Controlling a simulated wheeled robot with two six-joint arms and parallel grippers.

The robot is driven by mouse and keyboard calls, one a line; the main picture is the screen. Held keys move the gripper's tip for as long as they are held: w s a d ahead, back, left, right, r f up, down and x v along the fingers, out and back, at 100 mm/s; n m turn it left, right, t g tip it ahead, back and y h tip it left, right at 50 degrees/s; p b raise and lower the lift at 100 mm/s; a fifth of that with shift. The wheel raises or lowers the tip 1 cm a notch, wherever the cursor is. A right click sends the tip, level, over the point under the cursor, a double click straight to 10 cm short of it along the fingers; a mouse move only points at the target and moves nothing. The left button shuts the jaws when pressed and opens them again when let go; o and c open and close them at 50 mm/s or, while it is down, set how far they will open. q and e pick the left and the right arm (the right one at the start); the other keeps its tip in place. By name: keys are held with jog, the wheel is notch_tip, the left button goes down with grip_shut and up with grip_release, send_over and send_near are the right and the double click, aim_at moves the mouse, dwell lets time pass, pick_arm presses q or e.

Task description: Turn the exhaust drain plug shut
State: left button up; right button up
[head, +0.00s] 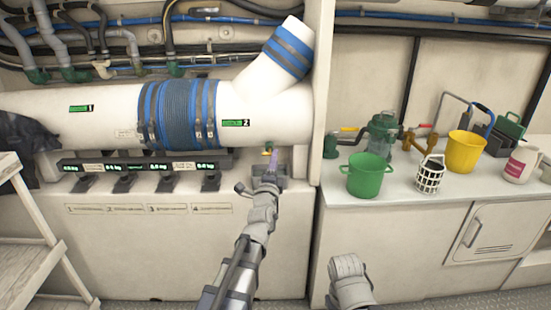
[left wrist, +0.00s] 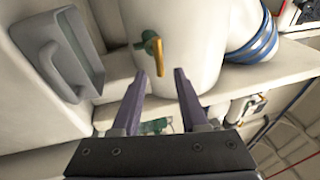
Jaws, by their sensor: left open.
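The exhaust drain plug (left wrist: 154,47) has a green body and a yellow-brass handle. It sits on the underside of the big white exhaust pipe (head: 275,112). In the left wrist view the handle runs nearly up and down, beyond my fingertips and roughly centred between them. In the head view the plug (head: 267,149) is small, just above my left gripper (head: 270,156). The left gripper (left wrist: 160,74) is open, its two purple-grey fingers apart with nothing between them. A gap seems to show between fingertips and plug.
A grey open holder (left wrist: 75,55) with a handle is close left of my fingers in the wrist view. A display bar (head: 140,163) runs under the pipe. A counter right holds a green bucket (head: 366,175), white basket (head: 430,174) and yellow bucket (head: 465,151).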

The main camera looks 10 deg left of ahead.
pick_arm(q)
jog(key=v, duration=0.4)
jog(key=shift+s+b, duration=0.15)
jog(key=shift+b, duration=0.15)
